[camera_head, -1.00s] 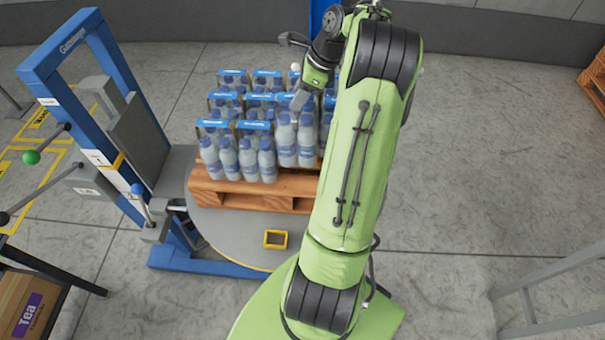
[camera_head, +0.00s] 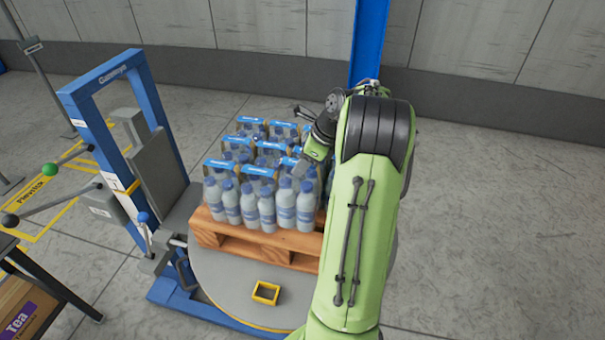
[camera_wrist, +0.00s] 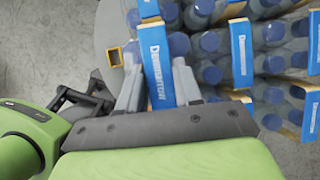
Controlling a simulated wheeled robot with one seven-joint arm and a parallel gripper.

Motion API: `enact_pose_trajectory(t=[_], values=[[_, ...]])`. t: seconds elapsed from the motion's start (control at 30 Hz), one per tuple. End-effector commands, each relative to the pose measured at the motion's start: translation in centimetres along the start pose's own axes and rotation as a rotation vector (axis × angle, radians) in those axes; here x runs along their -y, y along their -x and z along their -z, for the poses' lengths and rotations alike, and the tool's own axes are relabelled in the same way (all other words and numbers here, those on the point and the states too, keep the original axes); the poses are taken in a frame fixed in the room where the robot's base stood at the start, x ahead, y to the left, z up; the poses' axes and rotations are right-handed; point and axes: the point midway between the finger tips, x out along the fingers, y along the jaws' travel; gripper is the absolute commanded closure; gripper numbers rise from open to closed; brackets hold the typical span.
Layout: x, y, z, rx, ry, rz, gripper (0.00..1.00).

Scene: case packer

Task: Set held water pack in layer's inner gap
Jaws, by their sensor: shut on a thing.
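My gripper (camera_head: 300,168) is shut on the blue carry strip of a water pack (camera_wrist: 154,62); the strip lies between the two fingers (camera_wrist: 158,88) in the wrist view. The held pack's clear bottles with blue caps (camera_head: 305,207) show below the gripper in the head view. They stand upright at the right of the front row, close beside a neighbouring pack (camera_head: 249,205). I cannot tell whether the held pack rests on the wooden pallet (camera_head: 255,246) or hangs just above it. My arm hides the layer's right side.
More packs (camera_head: 251,122) stand behind. The pallet sits on a round grey turntable (camera_head: 225,285) with a yellow square frame (camera_head: 265,293) on it. A blue wrapping-machine mast (camera_head: 95,125) stands at the left. A blue post (camera_head: 368,40) rises behind.

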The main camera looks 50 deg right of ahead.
Motion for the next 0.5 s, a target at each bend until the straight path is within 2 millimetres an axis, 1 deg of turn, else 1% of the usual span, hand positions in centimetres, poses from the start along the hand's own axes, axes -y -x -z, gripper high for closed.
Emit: enact_pose_trajectory(t=[0.07,0.2,0.3,0.5], values=[[0.0,-0.9,0.2,0.005,0.007,0.003,1.0],[-0.2,-3.3,1.4,0.004,0.006,0.001,1.0],[-0.2,-4.4,2.0,0.004,0.007,0.002,1.0],[-0.1,-4.7,2.1,0.005,0.007,0.004,1.0]])
